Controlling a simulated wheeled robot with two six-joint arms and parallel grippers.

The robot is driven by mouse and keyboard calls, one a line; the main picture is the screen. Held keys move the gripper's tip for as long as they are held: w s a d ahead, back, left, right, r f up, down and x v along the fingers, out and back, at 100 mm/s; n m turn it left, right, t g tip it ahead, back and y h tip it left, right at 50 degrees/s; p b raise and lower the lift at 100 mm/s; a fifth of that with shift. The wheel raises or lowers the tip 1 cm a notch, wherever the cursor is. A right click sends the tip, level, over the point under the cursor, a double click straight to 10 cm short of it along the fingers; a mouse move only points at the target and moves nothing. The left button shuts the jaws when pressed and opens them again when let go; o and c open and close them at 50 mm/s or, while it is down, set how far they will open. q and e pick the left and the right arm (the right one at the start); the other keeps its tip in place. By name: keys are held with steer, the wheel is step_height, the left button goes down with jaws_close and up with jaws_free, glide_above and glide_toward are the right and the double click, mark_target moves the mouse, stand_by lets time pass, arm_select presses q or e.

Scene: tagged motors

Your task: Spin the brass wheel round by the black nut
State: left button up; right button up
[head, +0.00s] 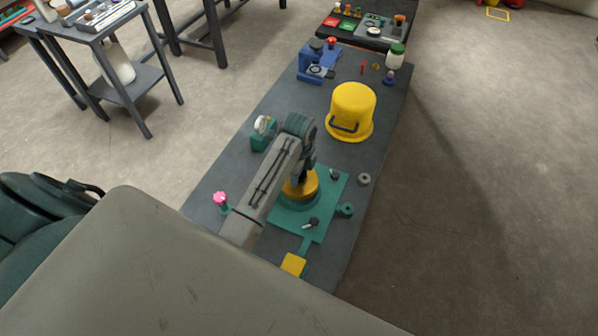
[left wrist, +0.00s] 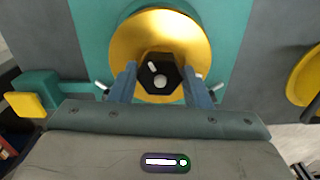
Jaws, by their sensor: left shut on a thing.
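The brass wheel (left wrist: 196,35) sits on a round green base on a green plate; it also shows in the head view (head: 301,187), partly covered by my arm. The black nut (left wrist: 160,73) stands at the wheel's middle in the left wrist view, with a pale bolt end and a white mark on its top. My left gripper (left wrist: 160,82) is shut on the black nut, one finger on each side of it. In the head view my left gripper (head: 306,170) hides the nut. My right gripper is not seen in either view.
A yellow cover (head: 353,108) with a dark handle stands behind the wheel on the bench. A yellow block (head: 293,264) is at the front of the green plate (head: 330,192). A pink knob (head: 220,198) stands to the left. A blue device (head: 311,66) is farther back.

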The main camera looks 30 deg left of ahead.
arm_select(q)
steer(key=m, duration=1.4)
steer(key=shift+s, duration=0.1)
steer(key=o, duration=1)
